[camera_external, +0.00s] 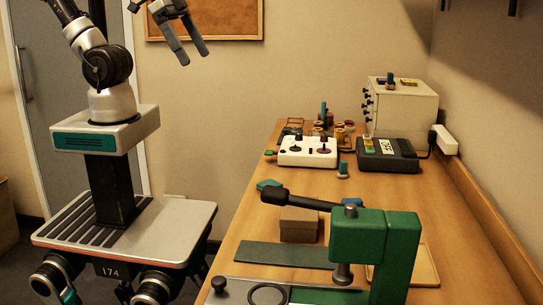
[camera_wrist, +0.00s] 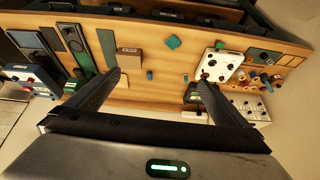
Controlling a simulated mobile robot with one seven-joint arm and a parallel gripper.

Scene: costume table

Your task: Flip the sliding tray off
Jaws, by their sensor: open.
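I cannot tell for sure which thing is the sliding tray. A grey plate (camera_external: 232,297) with a round ring and a black knob (camera_external: 218,283) lies at the near end of the table in the external view, cut off by the frame. A shallow tan tray (camera_external: 425,268) lies partly hidden behind the green press (camera_external: 388,240). My gripper (camera_external: 194,57) is open and empty, high at the left of the table, far from both. In the wrist view its two fingers (camera_wrist: 160,79) are spread apart above the tabletop, touching nothing.
On the wooden table (camera_external: 320,200) stand a brown box (camera_external: 299,225), a dark green mat (camera_external: 285,255), a white two-knob box (camera_external: 308,151), a black device (camera_external: 387,155) and a cream cabinet (camera_external: 402,110). The press's black-handled lever sticks out left. The table's middle has some bare room.

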